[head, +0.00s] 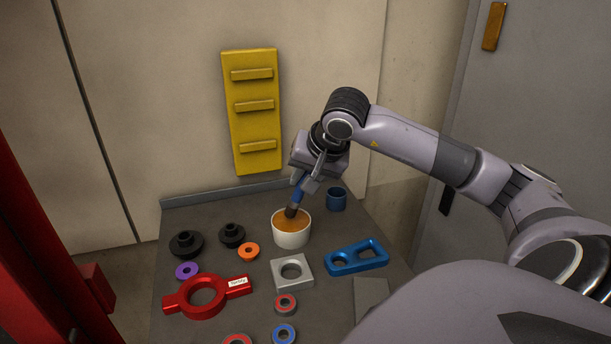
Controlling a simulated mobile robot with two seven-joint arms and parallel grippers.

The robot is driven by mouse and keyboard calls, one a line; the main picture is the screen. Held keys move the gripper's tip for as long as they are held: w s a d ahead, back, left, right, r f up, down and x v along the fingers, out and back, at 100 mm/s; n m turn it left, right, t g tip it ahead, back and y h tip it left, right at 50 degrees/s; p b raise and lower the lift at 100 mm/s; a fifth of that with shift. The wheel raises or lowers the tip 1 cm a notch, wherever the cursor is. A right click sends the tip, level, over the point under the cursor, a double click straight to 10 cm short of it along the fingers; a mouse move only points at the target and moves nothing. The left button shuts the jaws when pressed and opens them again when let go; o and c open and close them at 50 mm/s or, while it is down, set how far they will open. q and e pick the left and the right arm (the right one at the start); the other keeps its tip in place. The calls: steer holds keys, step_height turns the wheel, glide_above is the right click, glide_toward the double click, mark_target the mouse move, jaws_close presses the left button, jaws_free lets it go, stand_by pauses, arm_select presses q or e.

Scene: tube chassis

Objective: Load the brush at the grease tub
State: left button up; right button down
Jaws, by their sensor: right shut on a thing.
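The grease tub (291,238) is a white round pot with orange-brown grease (284,224) in it, standing on the grey bench toward the back. My right gripper (306,183) is above the tub, shut on the blue handle of the brush (298,195). The brush is tilted, with its dark bristle end down at the grease inside the tub's rim. How deep the bristles sit is hard to tell. My left gripper is not in view.
A blue cup (336,199) stands right of the tub. Black flanged parts (232,235), a grey square block (292,272), a blue two-hole plate (357,257), a red ring clamp (206,295) and small coloured rings (285,304) crowd the bench (190,216). A yellow rack (253,112) hangs behind.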

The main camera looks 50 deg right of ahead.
steer(key=shift+s+f+b, duration=0.1)
steer(key=shift+f+b, duration=0.6)
steer(key=shift+f, duration=0.1)
stand_by(1.6)
steer(key=shift+r, duration=0.1)
step_height(320, 180, up, 7)
steer(key=p, duration=0.6)
stand_by(1.0)
